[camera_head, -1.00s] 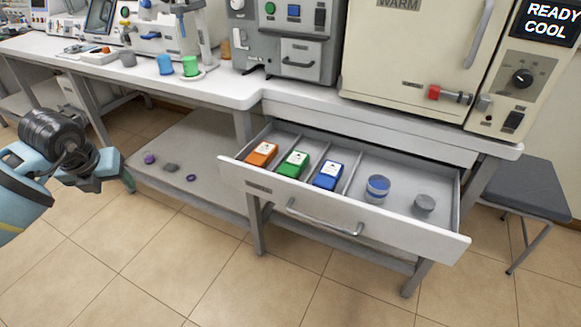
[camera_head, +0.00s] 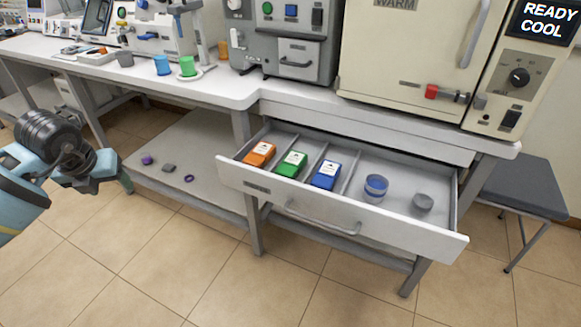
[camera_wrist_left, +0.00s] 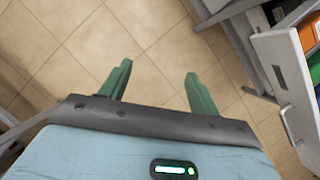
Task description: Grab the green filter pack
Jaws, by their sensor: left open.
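The green filter pack (camera_head: 291,164) lies in the open drawer (camera_head: 340,220), in a compartment between the orange pack (camera_head: 260,153) and the blue pack (camera_head: 326,175). It has a white label on top. In the left wrist view a green pack (camera_wrist_left: 314,66) shows in part at the right edge. My left gripper (camera_head: 126,184) is left of the drawer and well apart from it. In the left wrist view its two green fingers (camera_wrist_left: 158,85) are spread, with only floor tiles between them. My right gripper is in neither view.
The drawer also holds a blue-banded round container (camera_head: 376,187) and a small grey one (camera_head: 423,202). The worktop (camera_head: 225,88) carries a blue cup (camera_head: 163,65), a green cup (camera_head: 188,66) and instruments. A lower shelf (camera_head: 205,205) holds small items. Floor before the drawer is free.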

